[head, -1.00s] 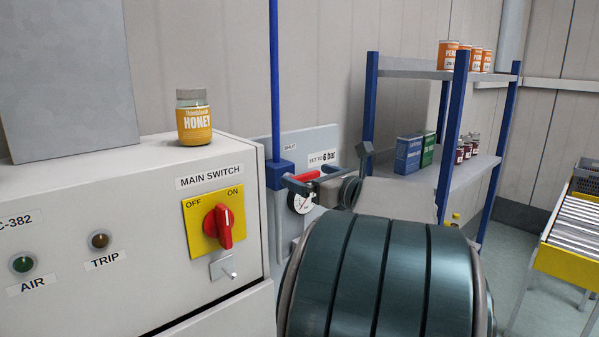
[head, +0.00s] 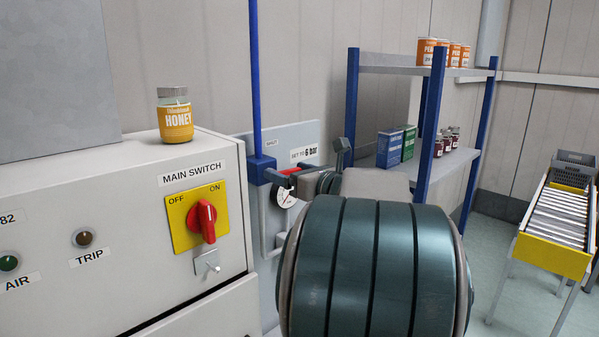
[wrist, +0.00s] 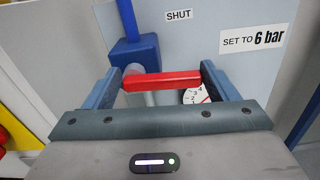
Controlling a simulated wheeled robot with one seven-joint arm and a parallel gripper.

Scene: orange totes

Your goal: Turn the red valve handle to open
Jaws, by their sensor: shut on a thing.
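The red valve handle (wrist: 160,82) lies across the gap between the two fingers of my gripper (wrist: 160,73) in the wrist view, reaching from one finger to the other. My gripper is shut on it. In the head view a bit of the red handle (head: 290,171) shows beside my gripper, largely hidden behind my arm. The blue valve body (wrist: 134,51) sits behind the handle on a blue pipe (head: 255,80). The handle lies roughly level in the wrist view. A sign "SHUT" (wrist: 179,15) is on the grey panel above.
A round gauge (head: 285,194) is just below the handle, under a "SET TO 6 bar" sign (head: 304,154). A white cabinet with a red main switch (head: 206,220) and a honey jar (head: 175,116) stands left. A blue shelf (head: 430,125) and a roller conveyor (head: 560,215) are right.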

